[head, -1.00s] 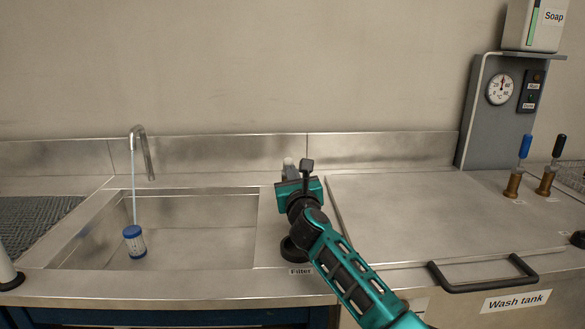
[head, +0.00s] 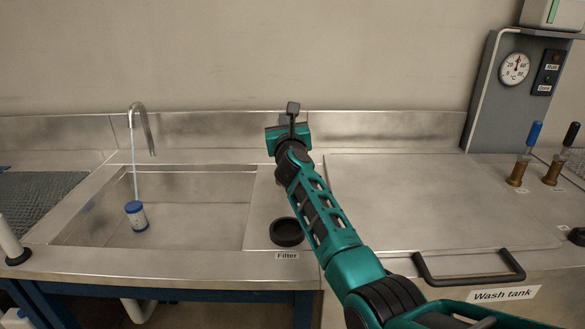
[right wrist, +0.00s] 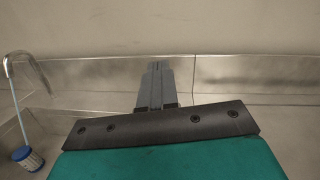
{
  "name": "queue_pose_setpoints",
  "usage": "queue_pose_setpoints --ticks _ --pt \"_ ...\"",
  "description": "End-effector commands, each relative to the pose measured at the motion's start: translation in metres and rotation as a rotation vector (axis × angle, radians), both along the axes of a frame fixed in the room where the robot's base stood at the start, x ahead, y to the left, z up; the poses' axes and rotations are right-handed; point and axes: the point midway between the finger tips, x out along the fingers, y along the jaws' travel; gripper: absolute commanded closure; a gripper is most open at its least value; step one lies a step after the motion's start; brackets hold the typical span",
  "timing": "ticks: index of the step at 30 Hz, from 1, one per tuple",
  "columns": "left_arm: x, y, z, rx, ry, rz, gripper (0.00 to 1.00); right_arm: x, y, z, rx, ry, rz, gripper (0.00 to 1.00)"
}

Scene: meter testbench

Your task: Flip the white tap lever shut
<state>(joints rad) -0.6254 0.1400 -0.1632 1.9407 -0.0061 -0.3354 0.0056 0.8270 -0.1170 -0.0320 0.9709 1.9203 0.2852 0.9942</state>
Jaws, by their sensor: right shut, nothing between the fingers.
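No white tap lever shows clearly in the head view; a pale, rounded piece seen earlier behind my right gripper is now hidden or out of sight. My right gripper (head: 291,112) is at the back of the counter, right of the sink, in front of the steel backsplash. In the right wrist view its fingers (right wrist: 156,88) are together and empty, pointing at the backsplash. The curved metal spout (head: 143,130) stands behind the sink, and a thin stream runs down from it to a blue-and-white cartridge (head: 136,217). My left gripper is not in view.
The sink basin (head: 200,225) lies left of my right arm. A black ring (head: 286,232) sits by the "Filter" label. The wash tank lid (head: 400,200) has a black handle (head: 468,277). Blue (head: 534,133) and black (head: 571,134) levers stand at right. A white cylinder (head: 9,240) stands at far left.

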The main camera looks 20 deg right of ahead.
Motion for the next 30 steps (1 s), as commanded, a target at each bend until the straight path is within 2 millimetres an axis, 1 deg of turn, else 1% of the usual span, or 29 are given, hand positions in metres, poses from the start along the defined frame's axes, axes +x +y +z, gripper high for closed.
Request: queue_pose_setpoints --ticks 4,12,30 --pt "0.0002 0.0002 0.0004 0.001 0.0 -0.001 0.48 0.0061 -0.0005 0.006 0.001 -0.002 0.0 1.0" --pt "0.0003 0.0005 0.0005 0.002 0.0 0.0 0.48 0.0113 -0.0018 0.0091 0.001 -0.002 0.001 1.0" --pt "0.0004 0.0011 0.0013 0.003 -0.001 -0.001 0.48 0.0121 -0.0026 0.0096 0.0 -0.001 0.0 1.0"
